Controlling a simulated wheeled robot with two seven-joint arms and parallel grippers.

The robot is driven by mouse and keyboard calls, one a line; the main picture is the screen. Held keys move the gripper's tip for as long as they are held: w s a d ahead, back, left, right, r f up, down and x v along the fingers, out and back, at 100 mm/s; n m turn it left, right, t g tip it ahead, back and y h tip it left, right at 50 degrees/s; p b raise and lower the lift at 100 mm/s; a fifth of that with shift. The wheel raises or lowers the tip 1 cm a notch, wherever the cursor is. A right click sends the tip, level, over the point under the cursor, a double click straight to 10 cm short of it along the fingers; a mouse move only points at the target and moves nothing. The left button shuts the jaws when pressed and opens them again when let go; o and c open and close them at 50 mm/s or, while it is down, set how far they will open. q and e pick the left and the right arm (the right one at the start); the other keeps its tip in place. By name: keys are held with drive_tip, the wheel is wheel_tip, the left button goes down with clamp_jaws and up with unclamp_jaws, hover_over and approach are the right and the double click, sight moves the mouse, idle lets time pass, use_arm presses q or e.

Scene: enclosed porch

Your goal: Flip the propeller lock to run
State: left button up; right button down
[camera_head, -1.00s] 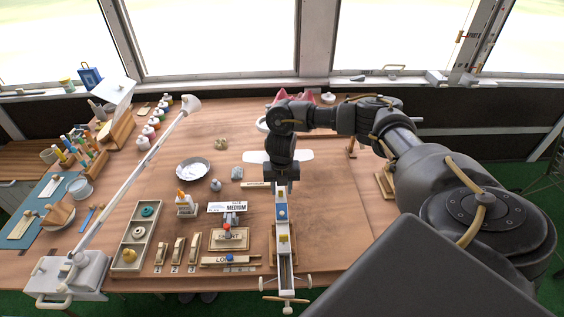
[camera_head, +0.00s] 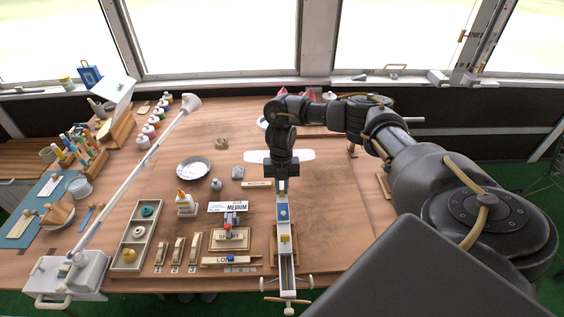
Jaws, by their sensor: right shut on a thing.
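A model plane (camera_head: 283,240) with white wings lies along the table at the front centre, its nose toward me. Its wooden propeller (camera_head: 287,299) sits at the near end, between two small wheels. A blue part (camera_head: 282,212) and a yellow part (camera_head: 284,238) show on top of its narrow body. I cannot tell which part is the propeller lock or how it is set. My right gripper (camera_head: 281,182) points down over the body near the wings and is shut on a small part there. The fingers and the arm hide most of that part. My left gripper is not in view.
A lamp arm (camera_head: 135,175) slants across the left side. The table right of the plane (camera_head: 340,225) is clear.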

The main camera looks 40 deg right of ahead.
sight(282, 189)
drive_tip(key=c, duration=1.4)
unclamp_jaws()
wheel_tip(282, 189, up, 11)
drive_tip(key=w+d, duration=0.1)
drive_tip(key=shift+w+f, duration=0.15)
drive_tip(key=shift+w, duration=0.05)
drive_tip(key=shift+d, duration=0.1)
